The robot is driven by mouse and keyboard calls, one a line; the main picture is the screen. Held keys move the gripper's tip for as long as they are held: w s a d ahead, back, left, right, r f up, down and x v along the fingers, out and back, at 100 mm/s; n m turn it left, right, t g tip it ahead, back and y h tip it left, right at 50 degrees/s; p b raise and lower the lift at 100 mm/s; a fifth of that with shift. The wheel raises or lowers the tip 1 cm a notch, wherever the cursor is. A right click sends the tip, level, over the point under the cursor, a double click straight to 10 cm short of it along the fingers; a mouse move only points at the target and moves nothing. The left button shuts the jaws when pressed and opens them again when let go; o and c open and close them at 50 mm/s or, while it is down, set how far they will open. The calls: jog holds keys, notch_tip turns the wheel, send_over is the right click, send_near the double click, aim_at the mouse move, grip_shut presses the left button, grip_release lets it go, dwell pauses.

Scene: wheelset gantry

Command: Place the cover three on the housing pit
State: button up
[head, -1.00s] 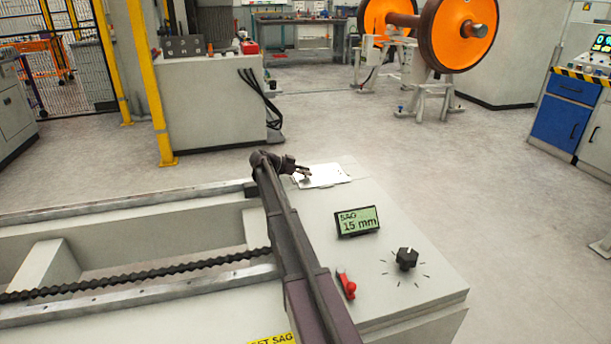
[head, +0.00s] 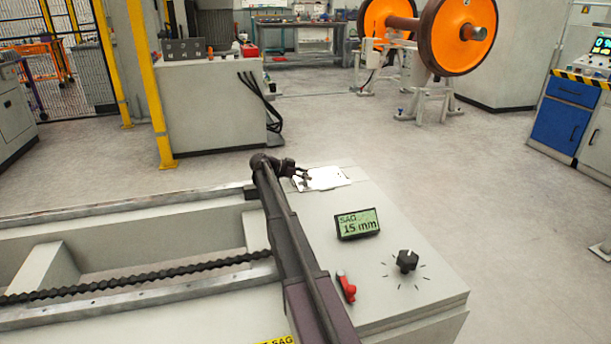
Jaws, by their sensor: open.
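My gripper (head: 303,176) is at the end of my arm, which reaches forward over the grey machine bench in the head view. It is open, small and dark, at the left part of a flat white plate (head: 328,179) on the bench's far right end. I cannot tell whether it touches the plate, or whether this plate is the cover three. No housing pit can be made out for sure. The bench has a long open trough (head: 160,246) to the left of my arm.
A display reading 15 mm (head: 357,224), a black knob (head: 406,262) and a red lever (head: 346,287) stand on the bench top right of my arm. A dark toothed chain (head: 130,278) runs along the trough. Open floor (head: 430,170) lies beyond.

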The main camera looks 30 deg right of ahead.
jog(key=shift+r, duration=0.15)
jog(key=shift+a+r, duration=0.1)
jog(key=shift+a, duration=0.1)
jog(key=p+v, duration=0.4)
jog(key=v, duration=0.5)
jog(key=shift+w+a+r, duration=0.1)
jog(key=shift+a+r, duration=0.15)
jog(key=shift+p+v, duration=0.4)
jog(key=shift+v, duration=0.55)
jog(key=shift+f, duration=0.1)
